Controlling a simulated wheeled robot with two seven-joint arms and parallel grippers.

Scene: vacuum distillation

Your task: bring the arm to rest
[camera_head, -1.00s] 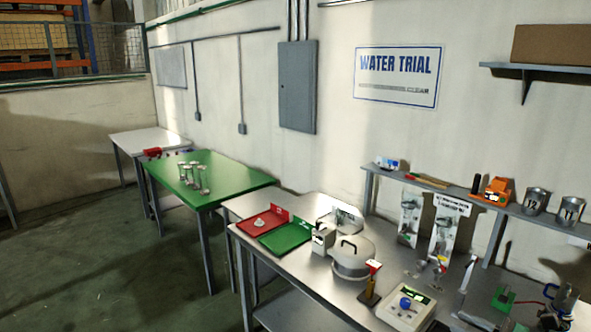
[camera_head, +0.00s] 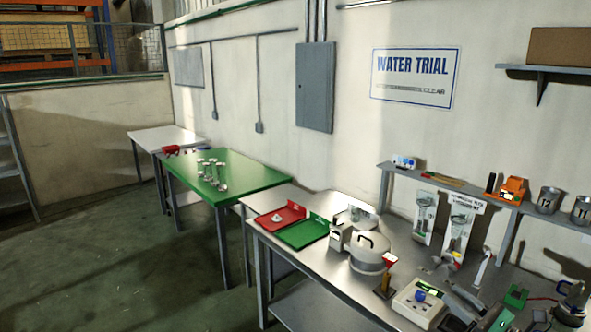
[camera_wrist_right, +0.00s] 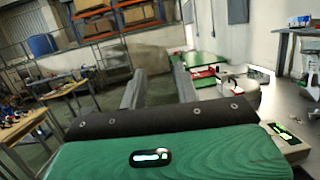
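My right gripper (camera_head: 449,303) is at the lower right of the head view, over the front part of the steel bench (camera_head: 318,290), just right of the white device with a blue knob. Its dark fingers and part of its green body show. In the right wrist view my right gripper (camera_wrist_right: 158,83) has its two fingers apart with nothing between them. It is open and empty. My left gripper is in neither view.
A pot with a lid (camera_head: 369,255), the white device (camera_head: 417,301) and red (camera_head: 279,218) and green (camera_head: 302,234) trays stand on the bench. Behind is a shelf (camera_head: 440,184) with beakers. A green table (camera_head: 250,178) with glassware stands at the left. Floor is clear at far left.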

